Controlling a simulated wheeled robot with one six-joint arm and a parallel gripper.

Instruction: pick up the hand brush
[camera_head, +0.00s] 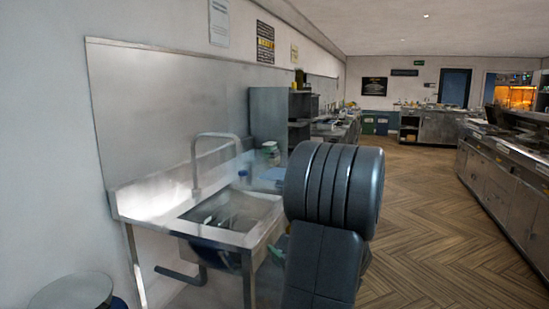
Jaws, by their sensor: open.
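I cannot make out a hand brush anywhere in the head view. My own dark arm links fill the lower middle and hide part of what is behind them. My gripper is not in view. Small items stand by the right end of the sink unit, among them a blue one (243,175) and a pale bottle-like one (270,149), too small to name.
A steel sink unit (155,198) with a tall tap (194,165) stands along the left wall. A round bin (73,293) is at the lower left. A steel counter (507,180) runs along the right. The wood-pattern floor (430,225) between is clear.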

